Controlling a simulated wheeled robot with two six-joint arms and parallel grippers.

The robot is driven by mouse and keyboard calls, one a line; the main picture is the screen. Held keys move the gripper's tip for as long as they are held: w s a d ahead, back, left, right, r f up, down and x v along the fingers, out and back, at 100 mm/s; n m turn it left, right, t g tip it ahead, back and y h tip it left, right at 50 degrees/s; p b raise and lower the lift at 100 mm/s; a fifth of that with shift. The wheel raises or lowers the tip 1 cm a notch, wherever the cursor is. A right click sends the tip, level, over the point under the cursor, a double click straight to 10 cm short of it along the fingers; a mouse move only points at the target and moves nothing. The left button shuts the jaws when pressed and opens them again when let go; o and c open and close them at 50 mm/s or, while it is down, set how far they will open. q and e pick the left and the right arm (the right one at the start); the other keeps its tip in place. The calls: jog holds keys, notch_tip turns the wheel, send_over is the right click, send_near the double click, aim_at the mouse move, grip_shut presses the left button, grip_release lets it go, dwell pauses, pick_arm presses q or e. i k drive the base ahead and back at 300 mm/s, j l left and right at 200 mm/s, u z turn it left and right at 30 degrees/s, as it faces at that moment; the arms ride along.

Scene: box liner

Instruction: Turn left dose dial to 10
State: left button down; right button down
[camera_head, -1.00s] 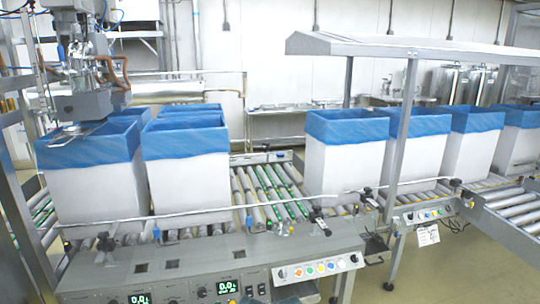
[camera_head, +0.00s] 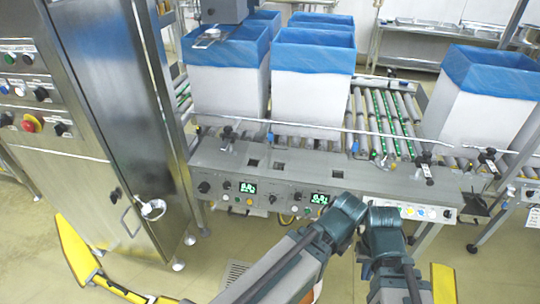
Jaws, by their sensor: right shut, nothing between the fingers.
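The left dose dial (camera_head: 203,187) is a dark round knob on the front of the grey control panel, just left of a green-lit display (camera_head: 248,187). The display's digits are too small to read for sure. My left gripper is not in view.
A second green display (camera_head: 319,199) with a dark knob lies right of the first. White boxes with blue liners (camera_head: 310,90) stand on the roller conveyor behind the panel. A tall steel cabinet (camera_head: 110,110) stands at the left. Floor in front of the panel's left part is free.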

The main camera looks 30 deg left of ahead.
aim_at(227, 184)
jog(key=u, duration=1.35)
